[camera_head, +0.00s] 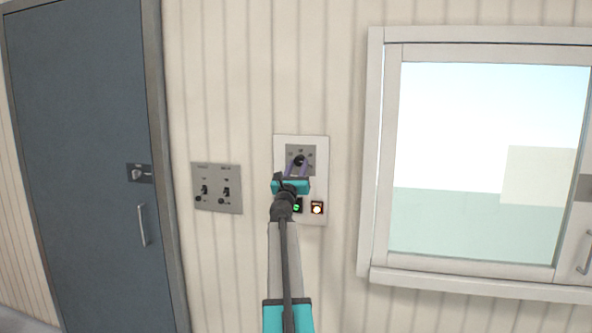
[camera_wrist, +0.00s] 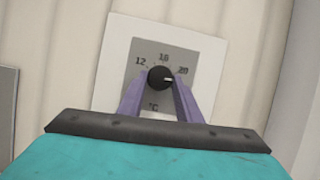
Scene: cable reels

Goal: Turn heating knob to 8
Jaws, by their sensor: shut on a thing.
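The heating knob (camera_wrist: 160,77) is a round black knob on a grey dial plate (camera_wrist: 190,60) marked 12, about 16 or 18, 20 and °C. Its white pointer line points right, a little below the 20 mark. No 8 is legible; the lower sides of the dial are partly hidden by my fingers. In the head view the knob (camera_head: 299,160) sits high on a white wall panel (camera_head: 317,144). My gripper (camera_wrist: 163,84) has its two purple fingers shut on the knob, one on each side. It also shows in the head view (camera_head: 297,167).
Below the knob are a green-lit control (camera_head: 297,206) and an orange-lit button (camera_head: 317,208). A grey switch plate (camera_head: 217,172) is to the left, then a blue-grey door (camera_head: 80,150). A window (camera_head: 480,160) is to the right.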

